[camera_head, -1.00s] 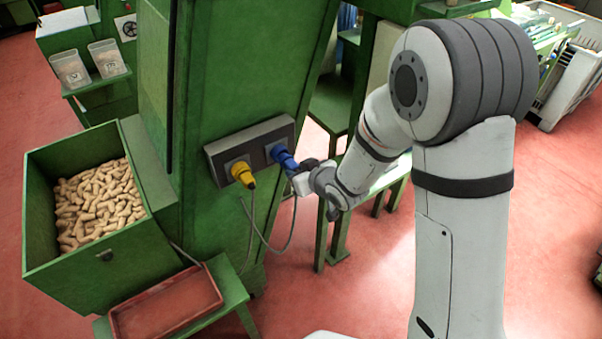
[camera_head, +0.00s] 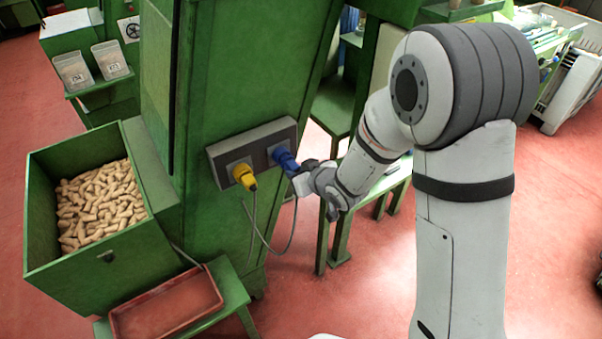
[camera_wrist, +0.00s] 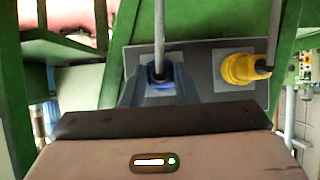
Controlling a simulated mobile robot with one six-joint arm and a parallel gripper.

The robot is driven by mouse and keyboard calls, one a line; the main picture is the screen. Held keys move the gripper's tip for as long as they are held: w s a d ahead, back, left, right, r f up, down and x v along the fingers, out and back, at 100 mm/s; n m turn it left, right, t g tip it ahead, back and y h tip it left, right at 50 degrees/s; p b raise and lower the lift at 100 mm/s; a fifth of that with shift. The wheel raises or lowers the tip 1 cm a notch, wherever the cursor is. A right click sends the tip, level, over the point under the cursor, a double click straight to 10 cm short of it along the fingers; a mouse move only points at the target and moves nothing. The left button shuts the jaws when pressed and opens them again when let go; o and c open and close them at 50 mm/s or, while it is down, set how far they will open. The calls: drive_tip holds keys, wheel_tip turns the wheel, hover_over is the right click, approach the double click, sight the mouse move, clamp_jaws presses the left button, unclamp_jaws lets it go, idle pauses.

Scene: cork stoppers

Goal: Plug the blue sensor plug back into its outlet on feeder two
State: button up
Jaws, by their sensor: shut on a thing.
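The blue sensor plug (camera_head: 285,158) is at the right outlet of a grey outlet panel (camera_head: 232,152) on the green machine column. It also shows in the wrist view (camera_wrist: 158,76), with its grey cable (camera_wrist: 159,30) running off the top of the picture. My gripper (camera_head: 298,168) is shut on the blue plug from the right, in front of the panel. The outlet's opening is hidden behind the plug, so I cannot tell how deep the plug sits. A yellow plug (camera_head: 243,176) sits in the left outlet, beside the blue one; the wrist view shows it on the right (camera_wrist: 240,69).
A green bin of corks (camera_head: 100,205) stands to the left, with a red tray (camera_head: 165,308) on a green bench below it. Green stands (camera_head: 335,215) are behind my arm. Grey cables hang below the plugs.

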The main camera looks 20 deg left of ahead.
drive_tip(key=shift+w+a, duration=0.45)
drive_tip(key=shift+a, duration=0.1)
idle(0.4)
drive_tip(key=o, duration=1.1)
drive_tip(key=shift+d, duration=0.1)
drive_tip(key=shift+b+v, duration=0.7)
drive_tip(key=shift+v, duration=3.2)
